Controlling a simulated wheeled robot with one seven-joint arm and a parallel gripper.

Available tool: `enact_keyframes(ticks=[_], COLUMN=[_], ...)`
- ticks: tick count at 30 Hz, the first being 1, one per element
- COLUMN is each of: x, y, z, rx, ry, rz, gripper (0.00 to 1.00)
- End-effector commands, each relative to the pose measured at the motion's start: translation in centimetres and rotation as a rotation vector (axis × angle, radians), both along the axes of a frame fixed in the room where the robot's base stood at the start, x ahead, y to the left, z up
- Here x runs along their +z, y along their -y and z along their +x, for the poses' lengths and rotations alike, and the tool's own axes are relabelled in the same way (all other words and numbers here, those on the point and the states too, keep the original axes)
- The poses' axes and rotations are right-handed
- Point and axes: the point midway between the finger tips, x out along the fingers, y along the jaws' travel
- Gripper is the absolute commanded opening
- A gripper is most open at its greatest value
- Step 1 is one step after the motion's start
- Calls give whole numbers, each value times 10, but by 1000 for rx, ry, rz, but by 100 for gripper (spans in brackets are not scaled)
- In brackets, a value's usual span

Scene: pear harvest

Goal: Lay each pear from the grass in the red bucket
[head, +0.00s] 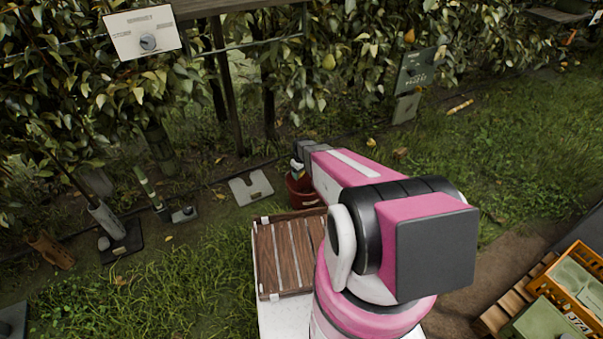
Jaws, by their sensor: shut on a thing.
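The red bucket (301,192) stands on the ground just behind the slatted wooden crate lid, near the middle of the head view. My arm covers its right side. My gripper (297,170) is over the bucket's rim, pointing down. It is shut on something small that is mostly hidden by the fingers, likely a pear. A small yellow spot (371,142) lies on the grass to the right of my arm; I cannot tell whether it is a pear or a leaf. The bucket's inside is hidden.
Pears hang in the hedge, one of them (328,61) near the top middle. A pale plate (250,187) lies left of the bucket. Posts and tools stand at left. An orange crate (577,283) is at lower right. Open grass lies at right.

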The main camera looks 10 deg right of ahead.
Motion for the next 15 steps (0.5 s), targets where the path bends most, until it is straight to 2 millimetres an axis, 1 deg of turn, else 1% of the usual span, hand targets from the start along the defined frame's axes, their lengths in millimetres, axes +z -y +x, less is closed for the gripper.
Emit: enact_keyframes(ticks=[15], x=[-22], y=[0], z=[1], rx=[0], ry=[0], rz=[0], gripper=[47])
